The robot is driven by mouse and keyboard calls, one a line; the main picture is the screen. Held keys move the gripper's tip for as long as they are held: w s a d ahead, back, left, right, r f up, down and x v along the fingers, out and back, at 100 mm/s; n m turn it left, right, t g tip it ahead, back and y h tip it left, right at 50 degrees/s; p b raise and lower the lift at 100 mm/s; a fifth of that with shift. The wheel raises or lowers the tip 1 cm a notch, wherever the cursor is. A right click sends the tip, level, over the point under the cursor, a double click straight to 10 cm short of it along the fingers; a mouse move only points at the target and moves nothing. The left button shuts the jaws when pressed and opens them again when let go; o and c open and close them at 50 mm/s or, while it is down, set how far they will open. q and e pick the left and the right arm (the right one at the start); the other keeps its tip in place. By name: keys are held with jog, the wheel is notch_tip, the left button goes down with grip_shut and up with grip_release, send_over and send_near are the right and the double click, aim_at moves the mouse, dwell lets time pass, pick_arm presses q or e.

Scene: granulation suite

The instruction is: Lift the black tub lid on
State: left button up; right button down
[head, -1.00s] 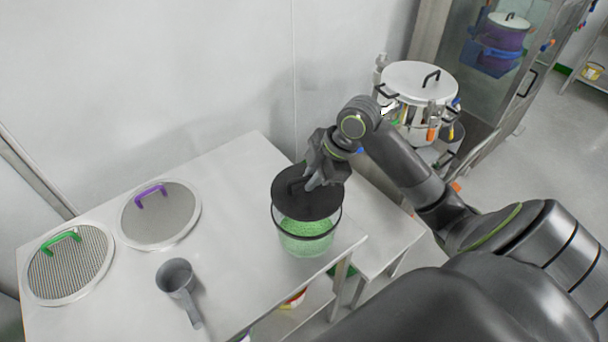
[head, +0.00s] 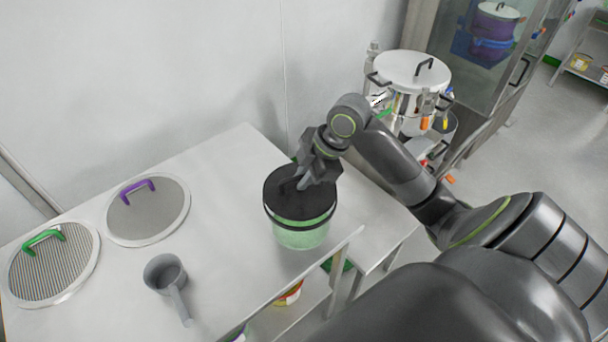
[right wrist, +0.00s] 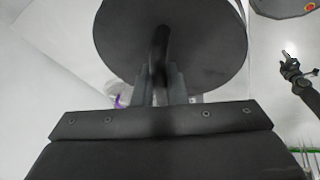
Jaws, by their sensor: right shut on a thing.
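The black tub lid (head: 284,209) lies over the mouth of a clear tub (head: 300,236) with green contents, on the metal table. It looks level and at the rim, though I cannot tell whether it is fully seated. My right gripper (head: 304,182) is shut on the lid's handle from above. In the right wrist view the lid (right wrist: 205,40) fills the upper middle, with its bar handle (right wrist: 160,45) between the fingers of my right gripper (right wrist: 160,80).
A grey scoop (head: 166,276) lies left of the tub. Two round sieves, one with a purple handle (head: 148,215) and one with a green handle (head: 52,265), lie farther left. The table (head: 235,160) is clear behind the tub. A steel vessel (head: 410,75) stands beyond my right arm.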

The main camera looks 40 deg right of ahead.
dwell(0.4)
jog(key=shift+f+b, duration=0.6)
jog(key=shift+f, duration=0.35)
dwell(0.4)
jog(key=c, duration=1.4)
grip_release()
jog(key=v, duration=1.7)
jog(key=shift+s+d+r, duration=0.1)
jog(key=shift+r, duration=0.05)
